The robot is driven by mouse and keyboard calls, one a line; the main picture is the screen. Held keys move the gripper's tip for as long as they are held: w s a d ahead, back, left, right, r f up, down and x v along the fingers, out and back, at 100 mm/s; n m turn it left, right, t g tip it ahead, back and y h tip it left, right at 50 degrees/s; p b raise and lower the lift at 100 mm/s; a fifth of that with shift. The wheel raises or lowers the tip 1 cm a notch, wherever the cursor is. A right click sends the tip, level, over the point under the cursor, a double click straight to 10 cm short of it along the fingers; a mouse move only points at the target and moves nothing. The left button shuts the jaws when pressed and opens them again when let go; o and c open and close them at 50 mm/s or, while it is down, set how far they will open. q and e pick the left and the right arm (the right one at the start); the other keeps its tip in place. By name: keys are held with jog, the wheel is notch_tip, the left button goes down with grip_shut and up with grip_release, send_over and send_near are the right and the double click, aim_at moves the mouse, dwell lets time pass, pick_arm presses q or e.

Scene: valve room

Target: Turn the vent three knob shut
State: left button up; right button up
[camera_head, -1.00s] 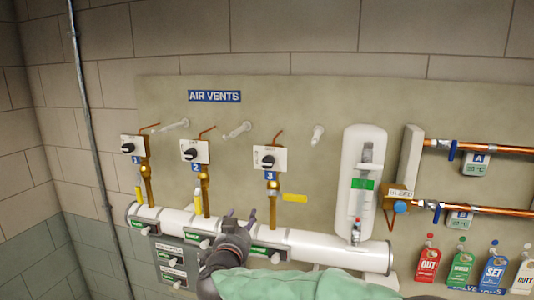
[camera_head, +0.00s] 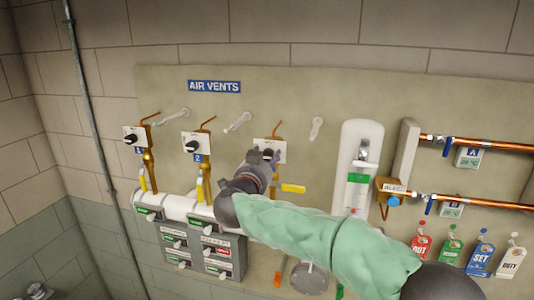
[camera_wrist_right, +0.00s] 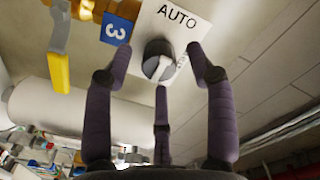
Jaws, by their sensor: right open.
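The vent three knob (camera_wrist_right: 158,62) is black with a pale pointer bar, on a white plate marked AUTO (camera_wrist_right: 176,17) beside a blue "3" tag (camera_wrist_right: 117,28). In the head view the vent three plate (camera_head: 279,146) shows behind my right gripper (camera_head: 263,156), which hides the knob. My right gripper (camera_wrist_right: 159,62) is open and empty in the wrist view, two fingers on either side of the knob and a third below it. Whether any finger touches the knob is unclear. My left gripper is not in view.
The vent one (camera_head: 130,139) and vent two (camera_head: 191,146) knobs are to the left. A yellow lever (camera_wrist_right: 58,70) hangs beside the vent three plate. A white cylinder (camera_head: 347,190) and copper pipes (camera_head: 490,148) are to the right. A white horizontal pipe (camera_head: 180,206) runs below.

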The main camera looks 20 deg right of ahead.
jog(key=shift+x, duration=0.95)
grip_shut()
